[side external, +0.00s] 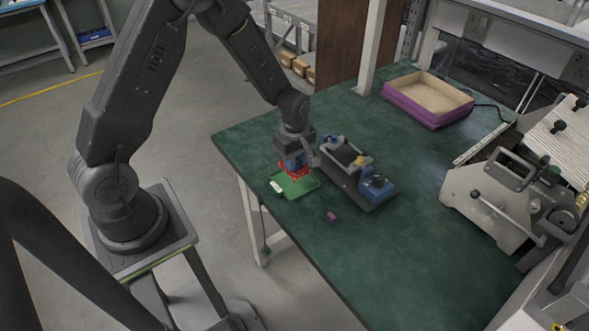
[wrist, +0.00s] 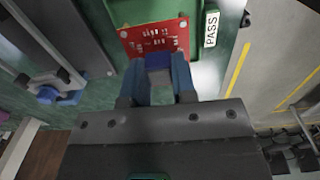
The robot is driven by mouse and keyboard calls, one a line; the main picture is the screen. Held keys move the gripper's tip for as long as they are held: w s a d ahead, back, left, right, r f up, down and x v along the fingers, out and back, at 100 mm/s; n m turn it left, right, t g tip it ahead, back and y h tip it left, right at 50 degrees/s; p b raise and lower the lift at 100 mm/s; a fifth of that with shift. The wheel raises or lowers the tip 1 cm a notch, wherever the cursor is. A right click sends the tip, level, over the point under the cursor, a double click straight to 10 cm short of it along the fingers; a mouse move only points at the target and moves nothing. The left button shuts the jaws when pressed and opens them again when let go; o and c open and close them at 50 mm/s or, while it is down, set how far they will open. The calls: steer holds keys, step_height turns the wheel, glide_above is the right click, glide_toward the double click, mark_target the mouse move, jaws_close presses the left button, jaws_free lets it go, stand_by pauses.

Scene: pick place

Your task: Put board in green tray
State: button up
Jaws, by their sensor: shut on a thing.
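A red circuit board (wrist: 152,38) is gripped at its edge between the blue fingers of my gripper (wrist: 158,68) in the wrist view. In the side view the board (side external: 294,171) shows as a red patch under my gripper (side external: 291,164). The green tray (side external: 304,186) lies on the table just below and in front of the board. In the wrist view the tray (wrist: 190,14) shows behind the board, with a white PASS label (wrist: 211,29) on its edge. The board overlaps the tray in view; whether it touches it I cannot tell.
A dark fixture with blue parts (side external: 375,187) stands right beside the tray. A purple-sided box (side external: 428,98) stands at the back, and a grey machine (side external: 500,200) at the right. The table's near-right area is clear.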

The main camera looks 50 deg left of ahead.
steer(key=shift+f, duration=1.9)
steer(key=shift+f, duration=0.15)
steer(key=o, duration=0.8)
